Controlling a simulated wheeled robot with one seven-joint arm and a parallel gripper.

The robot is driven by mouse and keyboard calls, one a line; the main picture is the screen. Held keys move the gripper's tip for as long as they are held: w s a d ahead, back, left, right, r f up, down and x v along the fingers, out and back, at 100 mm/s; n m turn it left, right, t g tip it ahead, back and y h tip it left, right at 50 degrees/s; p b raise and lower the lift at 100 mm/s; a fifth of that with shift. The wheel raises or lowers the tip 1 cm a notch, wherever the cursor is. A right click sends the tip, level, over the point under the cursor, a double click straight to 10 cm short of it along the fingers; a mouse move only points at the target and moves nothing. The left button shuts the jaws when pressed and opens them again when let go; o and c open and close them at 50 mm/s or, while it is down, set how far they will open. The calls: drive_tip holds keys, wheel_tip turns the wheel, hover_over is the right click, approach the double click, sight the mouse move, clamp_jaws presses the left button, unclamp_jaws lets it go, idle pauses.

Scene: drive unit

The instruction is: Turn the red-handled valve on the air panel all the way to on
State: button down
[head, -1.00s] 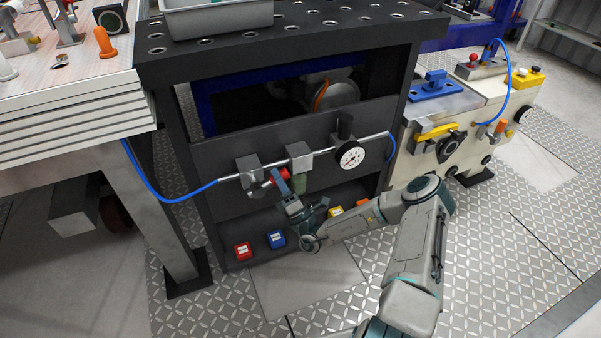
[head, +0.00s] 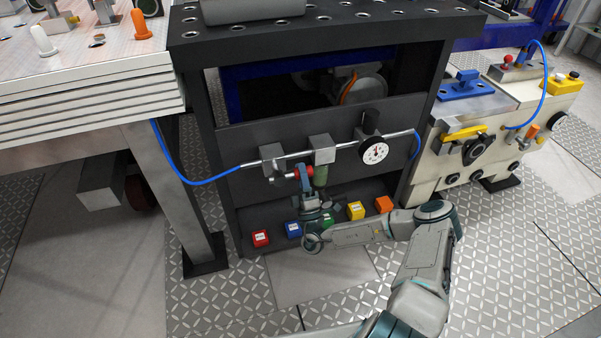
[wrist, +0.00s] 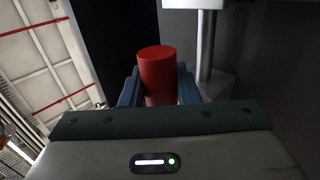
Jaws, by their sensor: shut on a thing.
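The air panel (head: 345,120) is a dark board with a metal pipe, grey blocks and a round white gauge (head: 375,153). The red valve handle (head: 296,170) sits just below and right of the left block (head: 272,158). My gripper (head: 305,174) reaches up to it from below. In the wrist view, the red handle (wrist: 158,72) is a cylinder standing between the two blue fingers of my gripper (wrist: 159,88), which are shut on it. The fingers and the gripper body cover the handle's lower part. The valve's exact angle is hard to tell.
A green cylinder (head: 321,175) hangs below the middle block (head: 319,148), close right of my gripper. Several coloured boxes, such as the red one (head: 260,238), line the shelf below. A blue hose (head: 195,183) leaves the pipe's left end.

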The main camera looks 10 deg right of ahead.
drive_tip(key=shift+a+f, duration=0.15)
drive_tip(key=c, duration=1.1)
unclamp_jaws()
drive_tip(key=v, duration=1.3)
drive_tip(key=shift+s+f, duration=0.25)
drive_tip(key=shift+s, duration=0.1)
